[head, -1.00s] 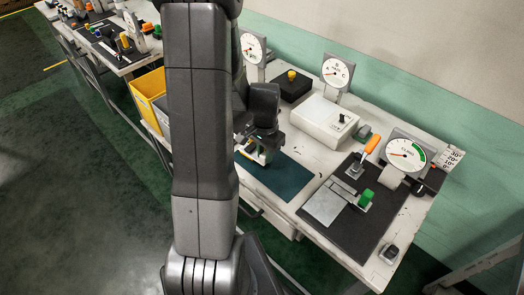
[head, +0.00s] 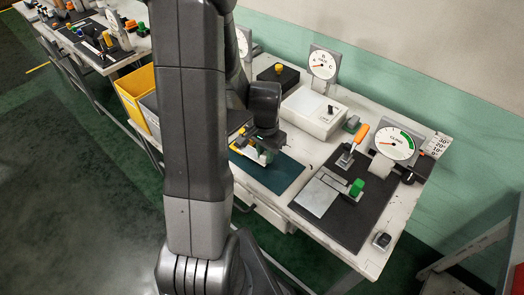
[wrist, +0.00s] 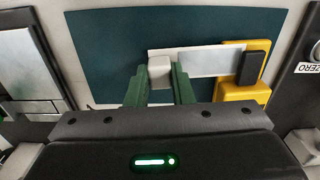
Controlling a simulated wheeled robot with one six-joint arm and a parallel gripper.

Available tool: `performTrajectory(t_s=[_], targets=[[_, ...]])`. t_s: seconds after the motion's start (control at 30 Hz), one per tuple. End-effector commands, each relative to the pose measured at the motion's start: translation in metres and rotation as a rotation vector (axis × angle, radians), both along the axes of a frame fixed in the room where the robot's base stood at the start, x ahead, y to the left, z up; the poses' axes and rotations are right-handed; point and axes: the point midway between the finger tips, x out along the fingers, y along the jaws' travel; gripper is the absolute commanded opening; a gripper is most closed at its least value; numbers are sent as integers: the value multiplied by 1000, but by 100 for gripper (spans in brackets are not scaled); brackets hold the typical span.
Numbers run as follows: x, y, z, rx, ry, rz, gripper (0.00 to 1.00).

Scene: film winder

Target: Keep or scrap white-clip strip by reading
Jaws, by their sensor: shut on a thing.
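In the wrist view the green fingers of my gripper (wrist: 159,88) are shut on a white clip (wrist: 159,70) at one end of a flat silvery strip (wrist: 208,62). The strip runs to the right, where its other end meets a yellow block (wrist: 243,92) with a black piece (wrist: 254,68) on it. The strip is over a dark teal mat (wrist: 110,35); I cannot tell whether it touches the mat. In the head view my gripper (head: 262,156) is low over the teal mat (head: 285,176), and my arm hides much of the strip.
Right of the mat, a black board (head: 335,222) carries a silver plate (head: 315,197), green knob (head: 357,187) and orange-handled lever (head: 353,146). A green-arc dial (head: 393,143) stands behind. A white box (head: 315,110) and °C dial (head: 323,63) are further back. A yellow bin (head: 137,98) is left.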

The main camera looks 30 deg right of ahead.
Motion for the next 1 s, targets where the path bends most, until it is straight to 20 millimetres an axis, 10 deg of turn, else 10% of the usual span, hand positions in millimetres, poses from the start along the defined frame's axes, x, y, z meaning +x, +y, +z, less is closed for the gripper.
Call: performTrajectory(t_s=[1.0], targets=[[-17, -8, 28, -1, 0, 1, 0]])
